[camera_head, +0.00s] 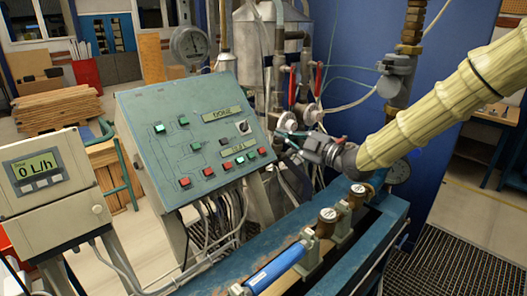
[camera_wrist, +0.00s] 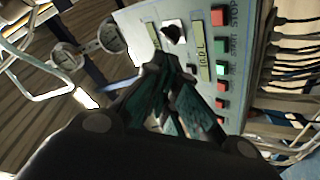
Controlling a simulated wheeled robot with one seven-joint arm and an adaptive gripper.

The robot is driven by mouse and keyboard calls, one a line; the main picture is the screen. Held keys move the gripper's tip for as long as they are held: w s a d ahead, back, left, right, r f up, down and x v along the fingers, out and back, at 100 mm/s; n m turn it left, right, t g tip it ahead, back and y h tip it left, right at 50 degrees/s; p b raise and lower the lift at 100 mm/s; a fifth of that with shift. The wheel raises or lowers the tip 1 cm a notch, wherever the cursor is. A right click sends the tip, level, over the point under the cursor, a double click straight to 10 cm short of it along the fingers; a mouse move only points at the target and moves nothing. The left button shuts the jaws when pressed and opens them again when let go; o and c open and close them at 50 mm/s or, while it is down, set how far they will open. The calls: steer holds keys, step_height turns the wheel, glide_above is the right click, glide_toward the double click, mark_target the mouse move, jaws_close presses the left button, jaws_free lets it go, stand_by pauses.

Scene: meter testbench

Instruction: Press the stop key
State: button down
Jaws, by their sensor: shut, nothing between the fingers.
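The stop key is a red square key at the end of the key row, beside the printed STOP label in the wrist view (camera_wrist: 218,17). In the head view it is the rightmost red key (camera_head: 262,151) on the sloped green-grey control panel (camera_head: 160,110). My gripper (camera_head: 279,137) is at the panel's right edge, close to this key. In the wrist view my gripper (camera_wrist: 170,68) is shut and empty, with its fingertips over the panel near the dark knob. The stop key is clear of the fingers there. I cannot tell whether the fingertips touch the panel.
A green key (camera_wrist: 220,42) sits beside the stop key, with more red keys further along. A dark knob (camera_head: 242,127) is above the row. Pipes, valves and red handles (camera_head: 318,78) stand behind my gripper. A blue bench (camera_head: 350,232) runs below. A meter (camera_head: 38,170) reads 0 L/h.

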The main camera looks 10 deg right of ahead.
mark_target(262, 150)
steer(key=shift+a, duration=0.2)
steer(key=shift+w+f, duration=0.1)
steer(key=shift+w+a+f+b, duration=0.6)
steer(key=shift+w+f+b, duration=0.05)
steer(key=shift+w+f, duration=0.3)
steer(key=shift+w+a+f+b, duration=0.6)
steer(key=shift+w+f, duration=0.2)
steer(key=shift+f, duration=0.2)
steer(key=shift+w+a+f+b, duration=0.55)
steer(key=shift+w+f+b, duration=0.1)
steer(key=shift+w+f, duration=0.3)
steer(key=shift+a+f, duration=0.1)
steer(key=shift+w+a+f+b, duration=0.15)
steer(key=shift+w+b, duration=0.05)
steer(key=shift+b, duration=0.35)
